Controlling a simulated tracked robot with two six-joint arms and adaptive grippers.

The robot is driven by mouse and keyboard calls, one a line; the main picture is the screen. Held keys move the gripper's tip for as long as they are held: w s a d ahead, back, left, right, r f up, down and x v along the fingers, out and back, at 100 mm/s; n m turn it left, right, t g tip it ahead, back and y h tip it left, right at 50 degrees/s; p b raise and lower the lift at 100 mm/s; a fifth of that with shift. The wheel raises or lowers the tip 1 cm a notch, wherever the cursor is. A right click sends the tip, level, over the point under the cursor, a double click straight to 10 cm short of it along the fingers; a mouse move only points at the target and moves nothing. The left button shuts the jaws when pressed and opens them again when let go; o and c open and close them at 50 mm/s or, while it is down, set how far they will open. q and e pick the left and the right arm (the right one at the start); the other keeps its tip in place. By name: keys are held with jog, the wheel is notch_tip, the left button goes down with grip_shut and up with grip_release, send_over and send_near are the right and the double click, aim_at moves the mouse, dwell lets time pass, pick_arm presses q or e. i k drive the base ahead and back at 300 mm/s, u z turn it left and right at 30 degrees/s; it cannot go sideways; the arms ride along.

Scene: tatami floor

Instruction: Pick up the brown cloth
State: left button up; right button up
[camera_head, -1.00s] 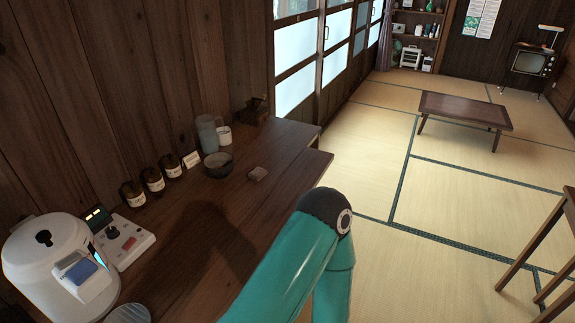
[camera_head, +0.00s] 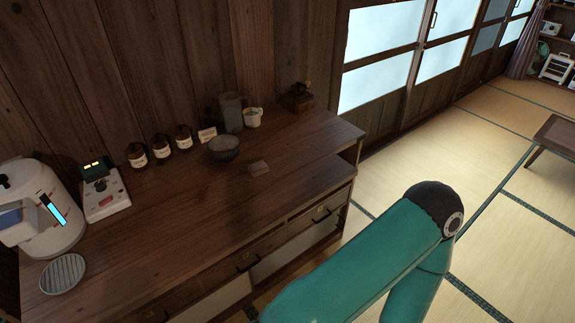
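A small folded brown cloth (camera_head: 259,168) lies flat on the dark wooden cabinet top (camera_head: 170,225), right of a dark bowl (camera_head: 224,148). Nothing touches it. A teal arm link of mine crosses the lower right of the view, over the floor in front of the cabinet. Neither of my grippers shows in this view.
A mug (camera_head: 253,117), a grey pitcher (camera_head: 231,112), a small label card (camera_head: 207,135) and several brown jars (camera_head: 160,146) stand behind the bowl. A scale (camera_head: 103,192) and white kettle (camera_head: 40,205) stand at left.

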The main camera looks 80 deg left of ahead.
aim_at(258, 168)
jog(key=z, duration=0.25)
jog(key=i, duration=0.45)
jog(key=u, duration=2.45)
jog(key=i, duration=0.55)
jog(key=z, duration=0.1)
jog(key=k, duration=1.15)
jog(key=u, duration=0.2)
jog(key=i, duration=0.55)
